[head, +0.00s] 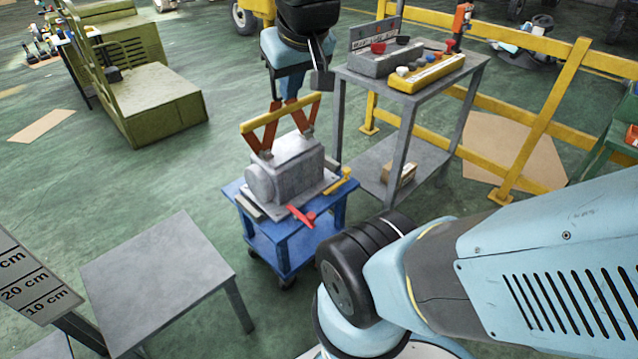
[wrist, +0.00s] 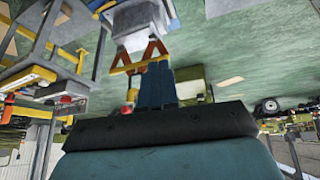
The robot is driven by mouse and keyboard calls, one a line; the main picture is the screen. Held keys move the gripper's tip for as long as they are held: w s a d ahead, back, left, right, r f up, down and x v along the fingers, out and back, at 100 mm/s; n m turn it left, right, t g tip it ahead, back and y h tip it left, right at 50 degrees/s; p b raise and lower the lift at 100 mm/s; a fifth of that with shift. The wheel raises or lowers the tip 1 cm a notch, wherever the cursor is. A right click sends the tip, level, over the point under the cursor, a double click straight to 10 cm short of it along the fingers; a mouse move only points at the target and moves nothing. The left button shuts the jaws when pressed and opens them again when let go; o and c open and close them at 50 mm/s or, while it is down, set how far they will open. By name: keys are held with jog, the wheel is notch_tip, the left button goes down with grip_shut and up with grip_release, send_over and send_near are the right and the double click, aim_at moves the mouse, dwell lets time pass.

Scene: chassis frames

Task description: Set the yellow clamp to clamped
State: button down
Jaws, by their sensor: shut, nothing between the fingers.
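The yellow clamp (head: 338,184) is a small yellow handle on the right edge of the plate under a grey machine block (head: 290,168), on a blue cart (head: 283,238). Its handle slants up to the right; I cannot tell whether it is clamped. A red clamp (head: 300,216) sits at the plate's front edge. My gripper (head: 290,99) is shut and empty, pointing down above the block. Its tips are beside the yellow lifting bar (head: 280,113) in the picture; I cannot tell if they touch. The wrist view shows the shut fingers (wrist: 157,66) near the bar (wrist: 132,68).
The yellow bar stands on orange-red links over the block. A grey table (head: 425,90) with a yellow tray and small parts stands behind right, with a yellow railing (head: 545,120) beyond. A low grey table (head: 160,270) stands at front left. Green floor is open at left.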

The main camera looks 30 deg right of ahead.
jog(key=w+d+f+n+t+h, duration=0.1)
jog(key=w+d+f+h, duration=0.15)
jog(key=w+d, duration=0.65)
jog(key=w+d+f+h, duration=0.1)
jog(key=w+d+f, duration=0.4)
jog(key=w, duration=0.7)
jog(key=w+d+f+n+t+y, duration=0.1)
jog(key=w+d+f+n, duration=0.1)
jog(key=w+d+f, duration=0.5)
jog(key=w+d+f+n+t+y, duration=0.1)
jog(key=w+d+f, duration=0.1)
jog(key=d+f, duration=0.8)
jog(key=s+d+f+n+t+y, duration=0.1)
jog(key=s+d+f+y, duration=0.15)
jog(key=f, duration=0.95)
jog(key=s+d+f+t+y, duration=0.1)
jog(key=s+d+f+t, duration=0.15)
jog(key=f, duration=0.95)
jog(key=s+a+f+m+t+y, duration=0.1)
jog(key=s+a+f+t, duration=0.1)
jog(key=s+f, duration=0.4)
jog(key=s+a+f+m+t+y, duration=0.1)
jog(key=s+a+f+t, duration=0.2)
jog(key=s+f, duration=0.4)
notch_tip(320, 180, down, 3)
jog(key=shift+s+a+f+m, duration=0.15)
jog(key=shift+f+m, duration=0.05)
jog(key=shift+m, duration=0.1)
